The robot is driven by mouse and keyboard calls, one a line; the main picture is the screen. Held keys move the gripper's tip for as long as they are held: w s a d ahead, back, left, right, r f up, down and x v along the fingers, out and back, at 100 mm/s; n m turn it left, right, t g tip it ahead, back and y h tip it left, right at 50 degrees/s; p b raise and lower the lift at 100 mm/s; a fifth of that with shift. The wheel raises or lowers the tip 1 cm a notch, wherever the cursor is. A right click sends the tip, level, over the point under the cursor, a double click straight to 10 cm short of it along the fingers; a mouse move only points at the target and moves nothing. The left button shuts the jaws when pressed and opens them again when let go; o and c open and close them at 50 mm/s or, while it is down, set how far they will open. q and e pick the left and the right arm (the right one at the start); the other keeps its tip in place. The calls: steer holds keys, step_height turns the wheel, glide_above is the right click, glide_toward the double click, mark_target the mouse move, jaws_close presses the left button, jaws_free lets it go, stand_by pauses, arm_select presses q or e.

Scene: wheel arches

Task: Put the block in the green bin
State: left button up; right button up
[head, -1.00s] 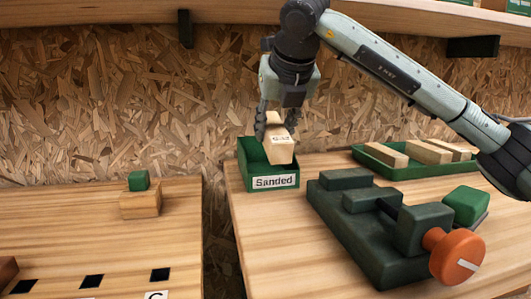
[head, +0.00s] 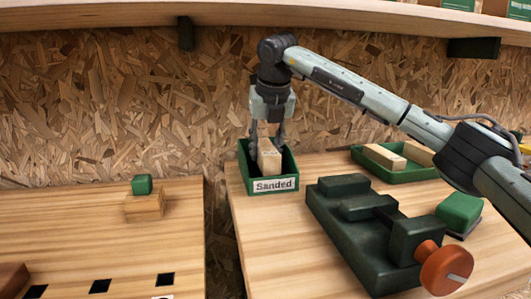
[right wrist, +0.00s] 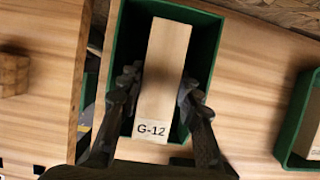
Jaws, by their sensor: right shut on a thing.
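The block (head: 269,157) is pale wood. In the right wrist view the block (right wrist: 163,75) bears the label "G-12". My right gripper (head: 267,142) is shut on it and reaches down into the green bin (head: 275,186), which is labelled "Sanded" and stands at the left edge of the right bench. In the right wrist view my fingers (right wrist: 153,100) press on both sides of the block, and the bin's walls (right wrist: 204,58) surround it. The block's lower end is hidden behind the bin's front wall. My left gripper is not in view.
A green tray (head: 406,175) with wooden blocks stands at the back right. A dark green vise (head: 352,241) with an orange knob (head: 446,267) sits in front of the bin. A wooden block (head: 144,205) with a green piece lies on the left bench, across a gap.

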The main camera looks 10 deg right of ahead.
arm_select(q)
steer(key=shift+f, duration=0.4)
arm_select(e)
steer(key=shift+f, duration=1.35)
steer(key=shift+f, duration=0.1)
steer(key=o, duration=0.9)
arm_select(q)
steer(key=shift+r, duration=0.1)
arm_select(e)
steer(key=shift+o, duration=0.2)
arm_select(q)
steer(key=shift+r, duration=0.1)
arm_select(e)
steer(key=shift+r, duration=0.3)
steer(key=v, duration=0.5)
steer(key=shift+b, duration=0.3)
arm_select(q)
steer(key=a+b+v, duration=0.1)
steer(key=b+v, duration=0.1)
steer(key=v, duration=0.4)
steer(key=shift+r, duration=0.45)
arm_select(e)
steer(key=s, duration=1.2)
steer(key=shift+f, duration=0.2)
steer(key=shift+f, duration=0.1)
